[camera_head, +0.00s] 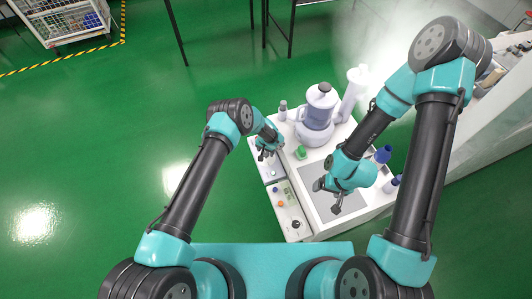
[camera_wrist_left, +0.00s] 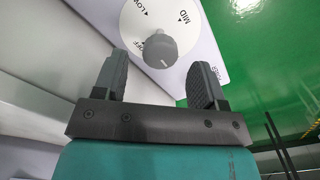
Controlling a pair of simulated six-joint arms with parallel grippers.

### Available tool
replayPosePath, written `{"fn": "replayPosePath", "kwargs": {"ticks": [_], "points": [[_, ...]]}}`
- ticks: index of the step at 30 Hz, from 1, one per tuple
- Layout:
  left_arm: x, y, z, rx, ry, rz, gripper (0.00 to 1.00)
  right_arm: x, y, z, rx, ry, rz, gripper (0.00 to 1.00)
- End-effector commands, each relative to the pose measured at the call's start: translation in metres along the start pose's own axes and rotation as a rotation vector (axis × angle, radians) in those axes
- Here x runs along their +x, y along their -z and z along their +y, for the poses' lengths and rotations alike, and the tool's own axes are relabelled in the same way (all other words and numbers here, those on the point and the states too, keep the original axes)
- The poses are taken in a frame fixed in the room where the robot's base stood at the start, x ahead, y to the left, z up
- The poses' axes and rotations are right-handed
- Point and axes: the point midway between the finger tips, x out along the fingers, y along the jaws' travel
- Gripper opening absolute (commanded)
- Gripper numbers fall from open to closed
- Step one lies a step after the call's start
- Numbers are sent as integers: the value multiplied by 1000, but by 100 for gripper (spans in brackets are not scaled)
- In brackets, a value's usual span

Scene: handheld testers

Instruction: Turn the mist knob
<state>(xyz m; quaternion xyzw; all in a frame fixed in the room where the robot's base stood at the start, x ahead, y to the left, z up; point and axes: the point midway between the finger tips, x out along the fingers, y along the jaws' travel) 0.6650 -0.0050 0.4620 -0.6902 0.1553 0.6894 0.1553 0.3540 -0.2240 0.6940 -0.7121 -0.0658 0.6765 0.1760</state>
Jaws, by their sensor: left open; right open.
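The grey mist knob (camera_wrist_left: 161,49) shows in the left wrist view. It sits on a round white dial (camera_wrist_left: 185,42) with the words LOW, MID and OFF, on a pale panel. My left gripper (camera_wrist_left: 158,82) is open, its two dark fingers pointing toward the knob, one toward each side. No grip on the knob shows, and I cannot tell whether a finger touches it. In the head view my left gripper (camera_head: 265,153) is over the left edge of the white bench, where the knob cannot be made out. My right gripper (camera_head: 328,196) is open over a grey mat.
A white appliance with a clear bowl (camera_head: 319,103) stands at the back of the bench (camera_head: 372,208). A white cylinder (camera_head: 354,88), a small green item (camera_head: 300,153) and blue-capped bottles (camera_head: 382,155) stand nearby. A control box (camera_head: 288,208) lies along the left edge.

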Motion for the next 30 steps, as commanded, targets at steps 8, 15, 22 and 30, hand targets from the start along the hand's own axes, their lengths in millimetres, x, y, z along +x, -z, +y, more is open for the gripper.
{"fn": "replayPosePath", "kwargs": {"ticks": [8, 15, 22, 30], "points": [[21, 0, 0, -1, 1, 0, 65, 0, 0, 0, 0, 0, 0, 84], [22, 0, 0, 0, 0, 1, 65, 0, 0, 0, 0, 0, 0, 84], [22, 0, 0, 0, 0, 1, 49, 0, 0, 0, 0, 0, 0, 84], [22, 0, 0, 0, 0, 1, 23, 0, 0, 0, 0, 0, 0, 84]]}}
